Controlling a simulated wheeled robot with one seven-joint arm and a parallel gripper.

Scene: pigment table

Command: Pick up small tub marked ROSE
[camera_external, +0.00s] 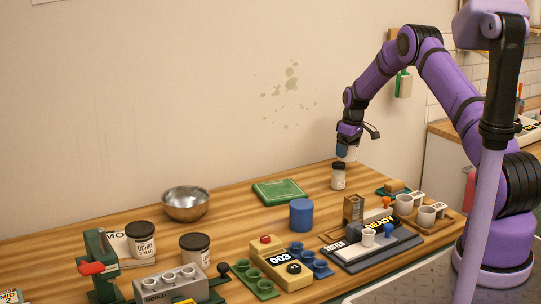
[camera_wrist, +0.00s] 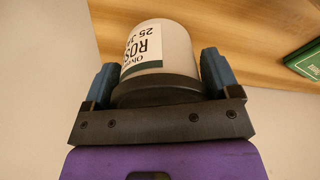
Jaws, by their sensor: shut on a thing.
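The small tub marked ROSE (camera_wrist: 163,48) is pale with a dark lid and a white-and-green label; part of the lettering is cut off. In the wrist view it sits between the two blue fingers of my gripper (camera_wrist: 160,82), lid end toward the palm. My gripper (camera_external: 346,152) is shut on it, above the far right part of the table.
A green book (camera_external: 279,191), a blue cylinder (camera_external: 301,215) and a metal bowl (camera_external: 185,204) stand left of my gripper. A tester stand (camera_external: 372,250) and a cup tray (camera_external: 440,226) are nearer the front. Two larger lidded tubs (camera_external: 140,240) (camera_external: 195,250) stand at left. Bare wood lies around the book.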

